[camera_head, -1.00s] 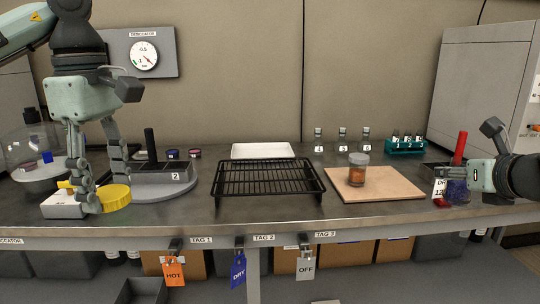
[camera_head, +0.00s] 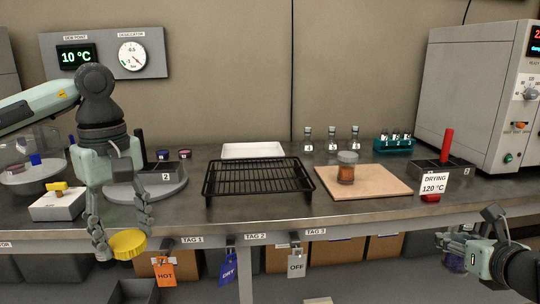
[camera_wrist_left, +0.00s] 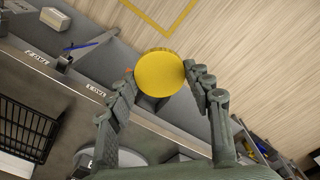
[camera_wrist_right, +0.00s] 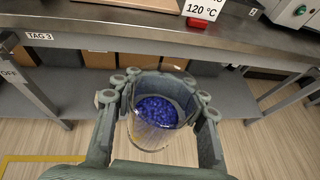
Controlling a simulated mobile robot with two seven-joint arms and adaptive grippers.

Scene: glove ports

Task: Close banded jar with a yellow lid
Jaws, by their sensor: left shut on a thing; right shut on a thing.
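The yellow lid (camera_head: 129,243) is a ribbed disc in my left gripper (camera_head: 124,247), in front of the counter's front edge. It also shows between the fingers in the left wrist view (camera_wrist_left: 160,74). My right gripper (camera_wrist_right: 161,112) is shut around a clear jar holding blue beads (camera_wrist_right: 155,111). This jar looks open at the top; I cannot make out a band on it. In the head view the jar (camera_head: 454,263) is partly hidden by my right gripper, in front of the counter. The lid and jar are far apart.
A small jar with orange-brown contents (camera_head: 346,168) stands on a wooden board (camera_head: 385,184). A black wire rack (camera_head: 258,178), a white tray (camera_head: 252,150) and a "DRYING 120 °C" card (camera_head: 433,184) are on the counter. Tags hang from its front edge.

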